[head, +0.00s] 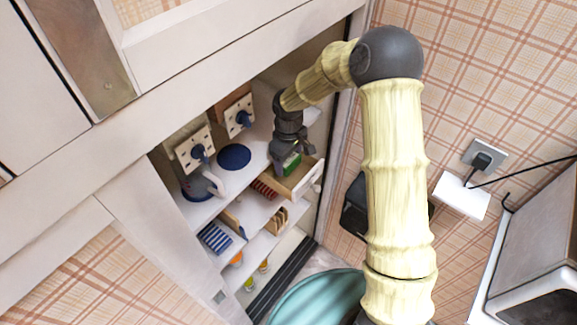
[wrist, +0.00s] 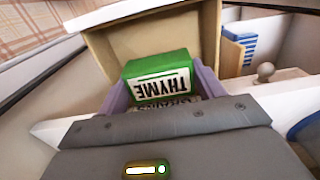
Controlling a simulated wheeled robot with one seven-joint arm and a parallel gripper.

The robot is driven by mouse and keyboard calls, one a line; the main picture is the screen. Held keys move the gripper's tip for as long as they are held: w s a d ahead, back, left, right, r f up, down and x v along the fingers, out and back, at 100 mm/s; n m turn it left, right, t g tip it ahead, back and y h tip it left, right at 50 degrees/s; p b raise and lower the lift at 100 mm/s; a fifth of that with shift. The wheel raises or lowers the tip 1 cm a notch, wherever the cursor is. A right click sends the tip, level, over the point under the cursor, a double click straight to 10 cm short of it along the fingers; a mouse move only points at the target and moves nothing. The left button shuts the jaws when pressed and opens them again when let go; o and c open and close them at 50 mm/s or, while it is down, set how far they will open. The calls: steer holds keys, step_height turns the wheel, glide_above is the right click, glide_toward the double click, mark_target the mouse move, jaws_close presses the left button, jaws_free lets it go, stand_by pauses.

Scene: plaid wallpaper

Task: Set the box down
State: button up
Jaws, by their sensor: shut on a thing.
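The green box (wrist: 157,69), with a white label reading THYME, sits between the two purple fingers of my gripper (wrist: 160,88) in the wrist view. My gripper is shut on it. In the head view, my gripper (head: 289,153) reaches down inside the cupboard, and a small green part of the box (head: 291,165) shows below it. The box is at an open drawer (head: 307,180) with a pale wooden inside; the drawer also fills the upper middle of the wrist view (wrist: 150,40). I cannot tell whether the box touches the drawer's floor.
The cupboard shelf (head: 262,140) holds a blue round plate (head: 234,157) and a mug (head: 203,185), left of my gripper. Lower shelves hold striped blue (head: 215,238) and red items (head: 264,189). A teal rounded thing (head: 318,298) stands outside.

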mark_target(289, 159)
steer(key=shift+f+p, duration=0.35)
steer(key=shift+f, duration=1.45)
steer(key=shift+f, duration=0.15)
steer(key=o, duration=1)
steer(key=shift+o, duration=0.2)
step_height(289, 159, up, 8)
steer(key=shift+f+b, duration=0.1)
steer(key=shift+b, duration=0.65)
